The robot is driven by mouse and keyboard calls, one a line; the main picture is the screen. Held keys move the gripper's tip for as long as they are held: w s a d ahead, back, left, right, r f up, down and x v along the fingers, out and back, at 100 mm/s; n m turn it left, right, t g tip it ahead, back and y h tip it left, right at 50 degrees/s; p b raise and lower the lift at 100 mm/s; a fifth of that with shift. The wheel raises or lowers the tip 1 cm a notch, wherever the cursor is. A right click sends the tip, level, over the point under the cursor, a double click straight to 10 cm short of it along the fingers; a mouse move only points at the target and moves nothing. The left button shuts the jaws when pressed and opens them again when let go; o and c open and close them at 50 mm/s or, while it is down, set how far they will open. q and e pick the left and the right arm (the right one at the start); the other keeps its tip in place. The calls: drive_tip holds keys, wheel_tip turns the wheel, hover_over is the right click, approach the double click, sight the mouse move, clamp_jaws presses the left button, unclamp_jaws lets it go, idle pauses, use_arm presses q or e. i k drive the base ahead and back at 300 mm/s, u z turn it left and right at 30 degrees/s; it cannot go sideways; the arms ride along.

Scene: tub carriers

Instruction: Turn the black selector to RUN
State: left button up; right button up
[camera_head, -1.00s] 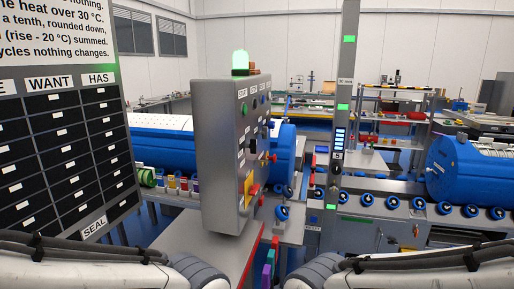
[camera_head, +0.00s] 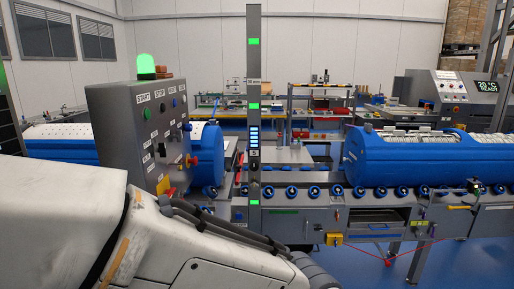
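The grey control box (camera_head: 115,115) stands left of centre, with a lit green lamp (camera_head: 146,66) on top. Its angled face carries labelled buttons, including a green button (camera_head: 147,113) and a red knob (camera_head: 191,160). A small black knob (camera_head: 162,150) sits mid-face and looks like the selector. Its label and pointing direction are too small to read. My white left arm fills the lower left, in front of the box's lower part. Neither gripper is in view.
A grey post (camera_head: 254,60) with green lights stands right of the box. Behind are a blue tub (camera_head: 400,155) and a roller conveyor (camera_head: 290,215) with blue wheels. Another blue tub (camera_head: 60,142) lies behind the box.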

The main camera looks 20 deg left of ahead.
sight(162, 150)
drive_tip(key=z, duration=0.95)
drive_tip(key=i, duration=1.2)
drive_tip(key=u, duration=2.4)
